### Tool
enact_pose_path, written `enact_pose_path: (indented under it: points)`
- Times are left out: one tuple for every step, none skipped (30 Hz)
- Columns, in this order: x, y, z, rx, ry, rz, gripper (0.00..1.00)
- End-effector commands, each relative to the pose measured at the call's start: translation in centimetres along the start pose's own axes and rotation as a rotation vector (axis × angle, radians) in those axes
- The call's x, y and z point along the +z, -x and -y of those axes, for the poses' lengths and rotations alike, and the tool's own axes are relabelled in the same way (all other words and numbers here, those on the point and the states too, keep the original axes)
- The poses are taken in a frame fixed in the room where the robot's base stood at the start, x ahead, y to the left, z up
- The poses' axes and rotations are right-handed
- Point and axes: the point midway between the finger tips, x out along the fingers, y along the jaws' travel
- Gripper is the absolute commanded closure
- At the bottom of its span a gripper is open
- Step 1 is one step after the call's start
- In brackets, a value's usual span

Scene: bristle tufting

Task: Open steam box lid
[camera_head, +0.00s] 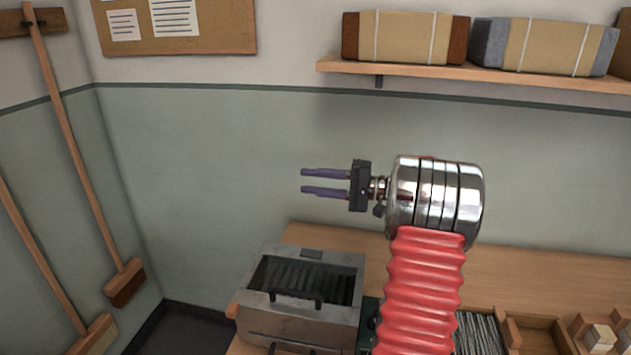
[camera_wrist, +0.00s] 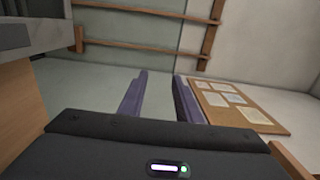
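The steam box (camera_head: 300,325) is a grey metal box at the left end of the bench. Its top shows a dark, slatted area (camera_head: 310,278) inside a grey rim, with a black handle (camera_head: 296,297) near the front edge. I cannot tell whether this top is a shut lid or an open inside. My gripper (camera_head: 325,181) is in the air above the box, its two purple fingers pointing left. The fingers are apart with nothing between them. The wrist view also shows my gripper (camera_wrist: 159,98) empty, and the box's handle cannot be made out there.
The wooden bench (camera_head: 530,278) runs right along the wall. Bundled dark bristles (camera_head: 478,332) and wooden bins (camera_head: 535,335) lie at the right. A wall shelf (camera_head: 480,72) holds wrapped blocks. Brooms (camera_head: 75,140) hang at the left. The air left of my gripper is clear.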

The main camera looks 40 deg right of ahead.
Motion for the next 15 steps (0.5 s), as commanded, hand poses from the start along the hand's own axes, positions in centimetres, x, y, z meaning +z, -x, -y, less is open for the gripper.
enact_pose_path:
  points:
    - [-0.1,0.4,0.0,0.0,0.0,-0.002,0.69]
    - [-0.1,0.7,0.0,0.0,0.0,-0.002,0.69]
    - [-0.1,1.1,0.0,0.0,0.0,-0.003,0.69]
    - [-0.1,1.5,0.0,0.001,0.0,-0.003,0.69]
    - [-0.1,1.8,0.0,0.001,0.0,-0.003,0.69]
    - [-0.1,2.4,0.0,0.001,0.0,-0.003,0.69]
    - [-0.1,2.9,0.0,0.001,0.0,-0.003,0.69]
    - [-0.1,3.4,0.0,0.0,0.001,-0.004,0.69]
    - [-0.1,4.1,0.0,0.0,0.001,-0.004,0.69]
    - [-0.1,4.6,-0.1,0.0,0.0,-0.004,0.69]
    - [-0.1,5.2,-0.1,0.0,0.0,-0.004,0.69]
    - [-0.1,5.9,-0.1,0.001,0.0,-0.003,0.69]
    - [-0.1,6.4,-0.1,0.001,0.0,-0.004,0.69]
    - [-0.1,6.9,-0.1,0.001,0.0,-0.004,0.69]
    - [-0.1,7.6,-0.1,0.0,0.0,-0.004,0.69]
